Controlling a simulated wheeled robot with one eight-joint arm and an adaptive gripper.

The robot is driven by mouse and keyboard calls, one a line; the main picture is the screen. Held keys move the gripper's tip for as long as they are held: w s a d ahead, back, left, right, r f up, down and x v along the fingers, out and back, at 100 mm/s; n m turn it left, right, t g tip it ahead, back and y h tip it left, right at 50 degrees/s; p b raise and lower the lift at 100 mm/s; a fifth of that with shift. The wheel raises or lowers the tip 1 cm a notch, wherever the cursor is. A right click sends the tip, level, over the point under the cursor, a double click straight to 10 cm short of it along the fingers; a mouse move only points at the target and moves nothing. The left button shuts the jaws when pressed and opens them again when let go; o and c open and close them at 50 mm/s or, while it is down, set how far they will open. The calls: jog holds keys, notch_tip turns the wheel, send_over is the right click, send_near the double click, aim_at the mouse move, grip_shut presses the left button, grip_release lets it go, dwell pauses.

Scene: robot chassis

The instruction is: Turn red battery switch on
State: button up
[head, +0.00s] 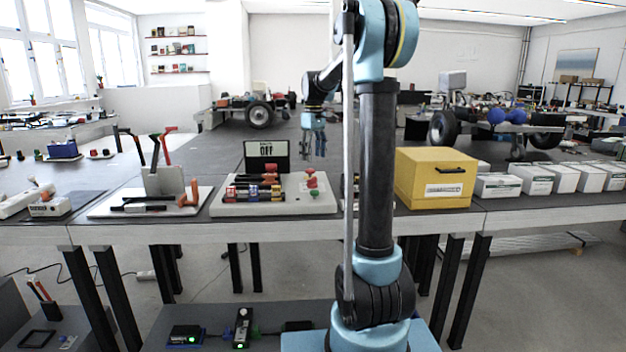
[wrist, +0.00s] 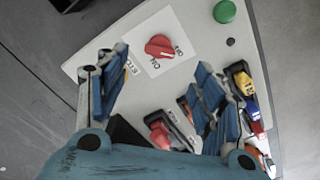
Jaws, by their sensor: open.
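The red battery switch (wrist: 160,46) is a rotary knob on a white square label on the pale board in the wrist view. Small lettering surrounds it but is hard to read. My gripper (wrist: 160,62) is open, its blue fingers on either side of and below the knob in the picture, with nothing between them. No contact with the knob shows. In the head view my gripper (head: 315,140) hangs above the table, behind and above the board (head: 228,208). Small red and green parts sit at the board's right.
A green button (wrist: 224,11) lies near the knob. Batteries or connectors in red, yellow and blue (wrist: 243,90) crowd the board beside the right finger. A yellow box (head: 433,178) stands right of the board, and a tool holder (head: 163,183) stands left.

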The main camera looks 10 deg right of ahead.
aim_at(313, 178)
notch_tip(313, 178, down, 10)
jog(key=shift+r, duration=0.2)
dwell(0.3)
jog(key=c, duration=1.1)
